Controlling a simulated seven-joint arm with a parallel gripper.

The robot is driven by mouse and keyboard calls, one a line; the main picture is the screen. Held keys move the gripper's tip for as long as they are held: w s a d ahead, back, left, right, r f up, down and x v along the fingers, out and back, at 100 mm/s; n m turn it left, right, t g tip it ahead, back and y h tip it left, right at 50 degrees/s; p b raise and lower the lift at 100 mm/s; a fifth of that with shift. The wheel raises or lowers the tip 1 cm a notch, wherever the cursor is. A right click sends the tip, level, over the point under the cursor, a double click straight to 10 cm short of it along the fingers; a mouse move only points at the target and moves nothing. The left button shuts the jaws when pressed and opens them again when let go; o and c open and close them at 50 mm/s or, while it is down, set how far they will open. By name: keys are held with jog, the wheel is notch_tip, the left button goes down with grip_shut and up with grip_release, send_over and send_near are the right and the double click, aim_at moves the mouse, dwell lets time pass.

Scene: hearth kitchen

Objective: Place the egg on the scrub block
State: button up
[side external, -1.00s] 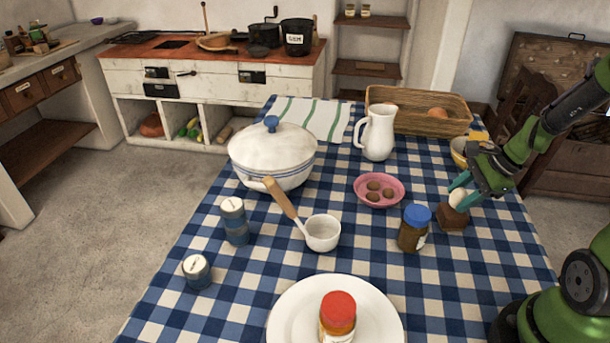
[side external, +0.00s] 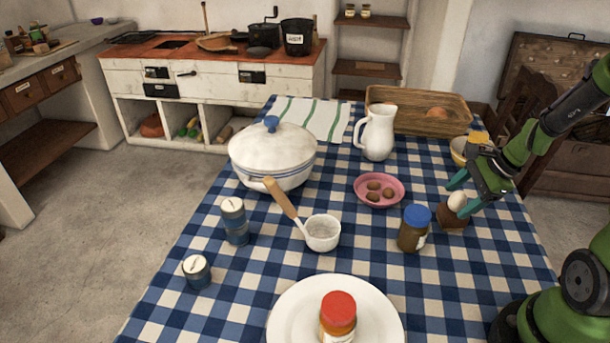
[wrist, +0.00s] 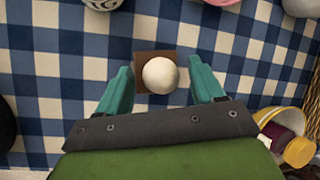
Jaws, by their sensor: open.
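The white egg (side external: 457,201) sits on top of the brown scrub block (side external: 453,220) at the right of the table. In the wrist view the egg (wrist: 160,75) covers much of the block (wrist: 145,58), whose brown edges show around it. My gripper (side external: 466,194) is open, with its teal fingers apart on either side of the egg. In the wrist view there is a clear gap between the egg and each finger of my gripper (wrist: 163,88).
A jar with a blue lid (side external: 414,229) stands just left of the block. A pink bowl (side external: 379,190) with several brown items is behind it. Checked cloth is clear in front of the block.

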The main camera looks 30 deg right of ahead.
jog(key=v, duration=1.2)
jog(key=a+r+n+t, duration=0.1)
jog(key=a+r+n, duration=0.2)
jog(key=a+n, duration=0.6)
jog(key=a+r+n+t, duration=0.1)
jog(key=a+r+n, duration=0.3)
jog(key=a+n, duration=0.5)
jog(key=shift+s+a+r+n+t+h, duration=0.3)
jog(key=shift+s+a+n+h, duration=0.15)
jog(key=shift+a, duration=0.35)
